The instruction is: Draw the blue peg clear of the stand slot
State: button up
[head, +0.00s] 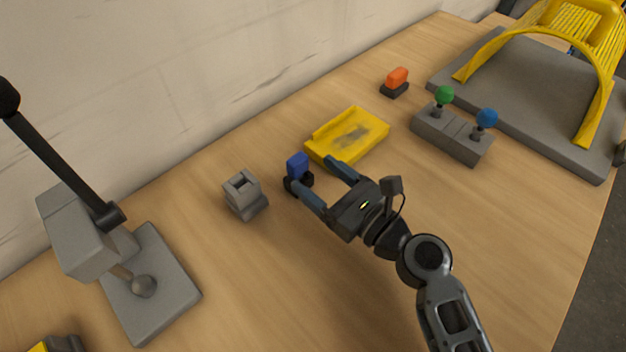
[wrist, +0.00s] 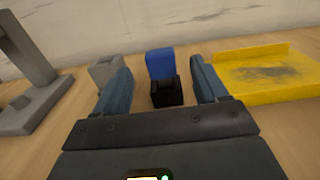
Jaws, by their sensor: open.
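The blue peg (head: 297,165) stands upright in a small black stand (head: 299,183) on the wooden table. Its lower part is hidden in the stand. My gripper (head: 322,174) is open, with its fingers pointing toward the peg. In the wrist view the blue peg (wrist: 160,63) and the black stand (wrist: 166,93) show between the two fingers (wrist: 162,85), a little beyond the tips. I cannot tell whether a finger touches the stand. Nothing is held.
A grey slotted block (head: 243,194) stands left of the peg. A yellow tray (head: 376,125) lies to its right. An orange piece in a dark base (head: 396,80), a grey box with green and blue knobs (head: 450,134) and a grey lever stand (head: 150,285) are farther off.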

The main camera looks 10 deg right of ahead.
aim_at(302, 165)
jog(key=shift+p+x, duration=0.35)
jog(key=shift+x, duration=3.6)
jog(key=shift+f, duration=0.1)
jog(key=c, duration=1.1)
jog(key=shift+r+p, duration=4.6)
jog(key=shift+p, duration=0.05)
